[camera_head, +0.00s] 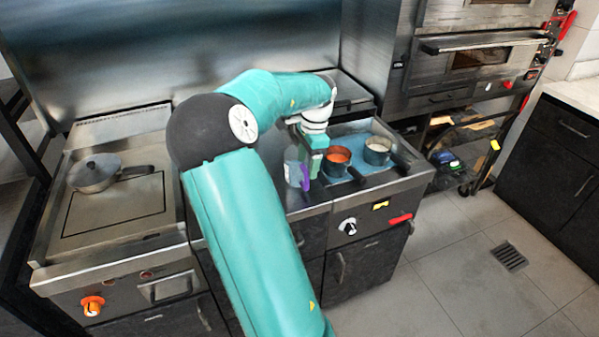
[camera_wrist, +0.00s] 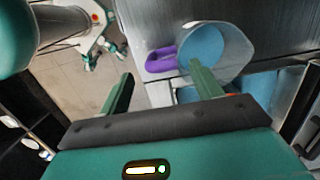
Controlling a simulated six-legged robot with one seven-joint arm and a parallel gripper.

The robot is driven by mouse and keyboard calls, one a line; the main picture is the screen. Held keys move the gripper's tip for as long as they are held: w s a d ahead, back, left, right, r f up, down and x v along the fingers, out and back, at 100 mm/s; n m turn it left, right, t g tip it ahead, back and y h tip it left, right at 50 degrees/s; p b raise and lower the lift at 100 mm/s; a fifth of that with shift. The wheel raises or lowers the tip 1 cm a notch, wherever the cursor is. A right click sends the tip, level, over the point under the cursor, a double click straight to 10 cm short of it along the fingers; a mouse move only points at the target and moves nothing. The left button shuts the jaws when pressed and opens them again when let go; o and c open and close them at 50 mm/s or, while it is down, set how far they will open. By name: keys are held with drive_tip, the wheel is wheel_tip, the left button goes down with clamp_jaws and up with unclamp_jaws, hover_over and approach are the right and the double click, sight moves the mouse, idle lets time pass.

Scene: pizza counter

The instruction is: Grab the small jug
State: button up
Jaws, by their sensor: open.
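The small jug (camera_head: 292,172) is clear with a purple handle (camera_head: 305,176) and stands on the metal counter, partly hidden by my arm. In the wrist view the jug (camera_wrist: 232,45) is seen from above with a blue inside, and its purple handle (camera_wrist: 160,60) points left. My gripper (camera_wrist: 161,75) is open. In the wrist view the handle shows between and beyond the two fingertips, and the right finger overlaps the jug's near side. I cannot tell whether it touches. In the head view my gripper (camera_head: 310,160) is close above the jug's right side.
Right of the jug stand a pot with orange-red contents (camera_head: 337,160) and a pot with pale contents (camera_head: 377,151), on a blue surface. Ovens (camera_head: 470,55) stand behind right. The tiled floor (camera_head: 470,270) at right is clear.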

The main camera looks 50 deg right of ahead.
sight(306, 168)
drive_tip(key=f, duration=0.4)
drive_tip(key=shift+w+a+f, duration=0.2)
drive_tip(key=shift+a+f, duration=0.1)
drive_tip(key=shift+a, duration=0.05)
drive_tip(key=shift+c, duration=0.5)
drive_tip(key=c, duration=1.2)
drive_tip(key=shift+o, duration=0.2)
drive_tip(key=shift+r, duration=0.15)
drive_tip(key=shift+r, duration=0.95)
drive_tip(key=s+a+r, duration=0.5)
drive_tip(key=a+r, duration=0.5)
drive_tip(key=a, duration=0.2)
drive_tip(key=shift+s+a+r, duration=0.2)
drive_tip(key=shift+s+r, duration=0.15)
